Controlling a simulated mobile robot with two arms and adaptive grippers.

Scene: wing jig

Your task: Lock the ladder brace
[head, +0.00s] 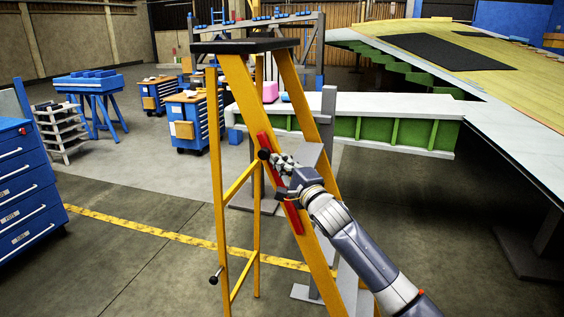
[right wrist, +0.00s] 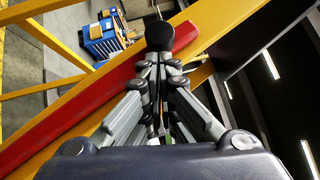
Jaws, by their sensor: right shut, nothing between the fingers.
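A yellow stepladder (head: 236,95) with a dark top stands upright in front of me. A red bar (head: 293,218) lies along its right front rail, with a black knob (head: 264,154) near the bar's upper part. The red bar (right wrist: 70,112) and black knob (right wrist: 160,35) also show in the right wrist view. My right gripper (head: 276,163) is shut and empty, its fingertips right at the knob; I cannot tell whether they touch it. The same fingers (right wrist: 160,66) point at the knob in the wrist view. My left gripper is not in view.
A second black knob (head: 215,276) sits low on the ladder's left leg. A white-topped bench with green ribs (head: 410,133) and a large wing panel (head: 490,60) stand behind to the right. Blue drawers (head: 28,190) stand at left.

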